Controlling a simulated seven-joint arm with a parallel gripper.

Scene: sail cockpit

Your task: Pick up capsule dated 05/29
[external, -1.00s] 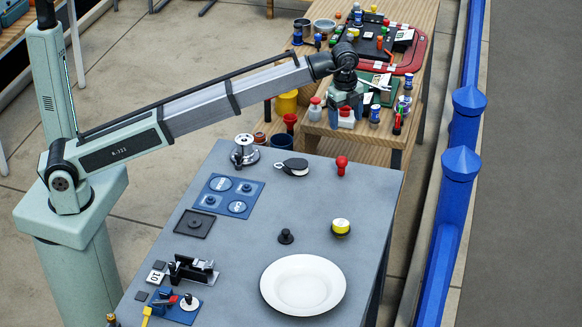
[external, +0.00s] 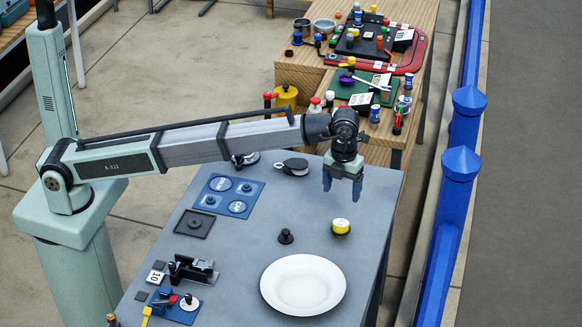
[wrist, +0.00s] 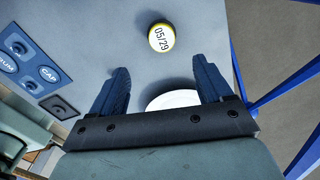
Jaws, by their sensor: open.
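The capsule (external: 341,226) has a yellow side and a white top and stands on the grey table right of the middle. In the wrist view the capsule (wrist: 161,37) shows the date 05/29 on its top, beyond and between my fingertips. My gripper (external: 342,190) is open and empty, pointing down above the table and apart from the capsule. Its two blue fingers also show in the wrist view (wrist: 158,78).
A white plate (external: 303,285) lies in front of the capsule. A small black knob (external: 286,236) stands to its left. A blue panel (external: 229,196) and a black clamp-like fixture (external: 193,268) are on the left of the table. A cluttered wooden bench (external: 300,75) stands behind.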

